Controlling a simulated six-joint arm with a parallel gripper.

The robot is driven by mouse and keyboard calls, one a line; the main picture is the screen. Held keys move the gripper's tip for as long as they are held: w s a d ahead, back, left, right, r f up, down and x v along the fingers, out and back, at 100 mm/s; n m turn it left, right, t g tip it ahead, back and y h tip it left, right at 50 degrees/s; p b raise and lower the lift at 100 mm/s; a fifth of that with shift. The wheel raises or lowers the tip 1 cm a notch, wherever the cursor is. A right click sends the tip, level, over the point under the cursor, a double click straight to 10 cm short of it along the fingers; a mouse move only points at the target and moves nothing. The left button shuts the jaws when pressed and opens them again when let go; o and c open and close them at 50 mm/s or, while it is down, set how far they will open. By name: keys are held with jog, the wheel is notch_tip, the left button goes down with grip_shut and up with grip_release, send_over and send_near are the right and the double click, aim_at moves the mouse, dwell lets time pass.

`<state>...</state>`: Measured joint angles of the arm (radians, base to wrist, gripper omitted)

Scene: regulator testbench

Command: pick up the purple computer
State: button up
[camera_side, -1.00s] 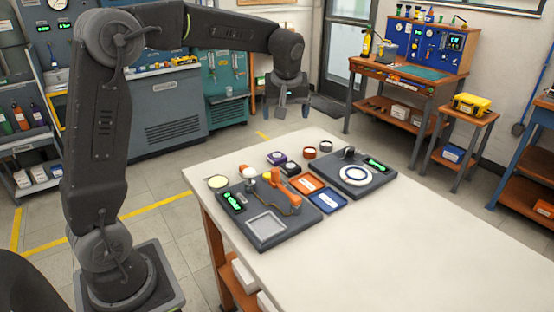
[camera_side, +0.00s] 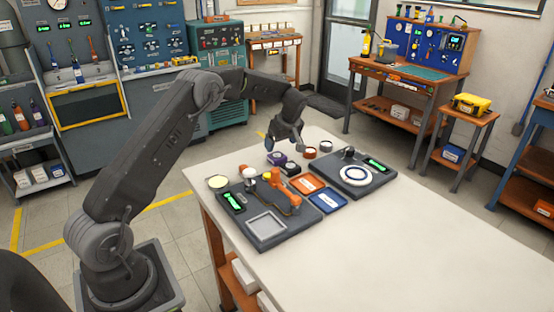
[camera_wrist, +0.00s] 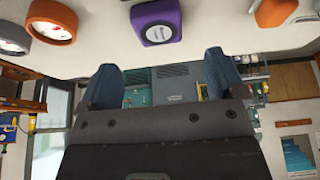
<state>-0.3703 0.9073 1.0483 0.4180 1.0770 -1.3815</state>
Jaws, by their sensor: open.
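A small purple block-shaped device (camera_side: 276,158), the purple computer, lies at the far side of the table in the side view, close below my gripper. My gripper (camera_side: 285,147) is above the table's far edge, tilted down. In the wrist view my gripper (camera_wrist: 164,78) has its two blue fingers wide apart with nothing between them. It is apart from the purple computer.
In the side view a dark test board (camera_side: 266,228) and a dark board with a round dial (camera_side: 355,174) stand close. The table's right half (camera_side: 430,240) is clear.

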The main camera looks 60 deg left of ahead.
aim_at(277, 155)
jog(key=x, duration=0.6)
jog(key=shift+f, duration=0.25)
jog(key=c, duration=1.1)
